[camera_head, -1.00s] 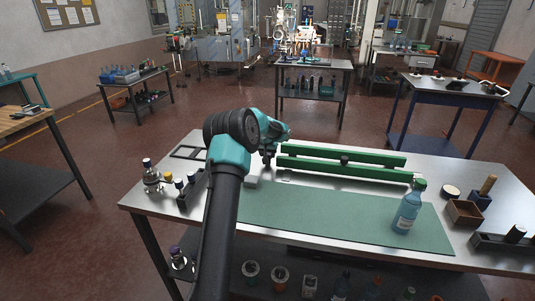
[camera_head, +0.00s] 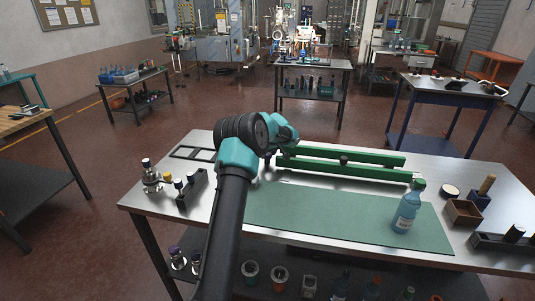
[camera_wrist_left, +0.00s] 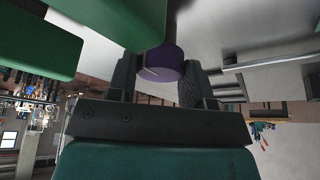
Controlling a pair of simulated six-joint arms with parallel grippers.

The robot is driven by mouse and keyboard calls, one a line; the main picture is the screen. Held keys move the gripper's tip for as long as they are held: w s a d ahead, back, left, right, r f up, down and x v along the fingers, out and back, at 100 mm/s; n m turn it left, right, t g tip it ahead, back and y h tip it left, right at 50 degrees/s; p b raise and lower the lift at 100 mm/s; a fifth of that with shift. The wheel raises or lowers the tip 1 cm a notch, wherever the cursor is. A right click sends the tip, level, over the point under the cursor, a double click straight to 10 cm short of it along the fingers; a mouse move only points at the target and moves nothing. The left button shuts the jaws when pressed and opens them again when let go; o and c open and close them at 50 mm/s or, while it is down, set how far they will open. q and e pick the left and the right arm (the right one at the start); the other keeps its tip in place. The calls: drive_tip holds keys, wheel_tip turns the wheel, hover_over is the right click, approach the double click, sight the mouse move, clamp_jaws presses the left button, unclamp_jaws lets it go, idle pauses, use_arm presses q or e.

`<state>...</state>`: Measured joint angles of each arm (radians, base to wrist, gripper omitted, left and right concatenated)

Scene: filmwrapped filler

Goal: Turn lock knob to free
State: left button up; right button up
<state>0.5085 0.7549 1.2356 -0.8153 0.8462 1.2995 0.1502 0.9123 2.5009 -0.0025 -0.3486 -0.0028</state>
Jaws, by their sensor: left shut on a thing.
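The purple lock knob (camera_wrist_left: 162,68) sits at the end of the green rails in the left wrist view. My left gripper (camera_wrist_left: 158,82) is shut on it, with one dark finger on each side. In the head view my left gripper is at the left end of the two parallel green rails (camera_head: 345,171), and my wrist hides most of it and the knob. A small dark knob (camera_head: 344,160) sits between the rails near their middle. Any mark on the lock knob is too unclear to read its position. My right gripper is not in view.
A brown box (camera_head: 464,213) and a dark rack (camera_head: 505,245) are at the right edge. A dark holder (camera_head: 191,190) and a jar (camera_head: 151,177) stand at the left.

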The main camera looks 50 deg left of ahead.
use_arm(q)
drive_tip(key=shift+n, duration=0.3)
drive_tip(key=o, duration=0.6)
drive_tip(key=shift+o, duration=0.2)
drive_tip(key=v, duration=1.7)
drive_tip(key=shift+w+r, duration=0.15)
drive_tip(key=shift+d, duration=0.1)
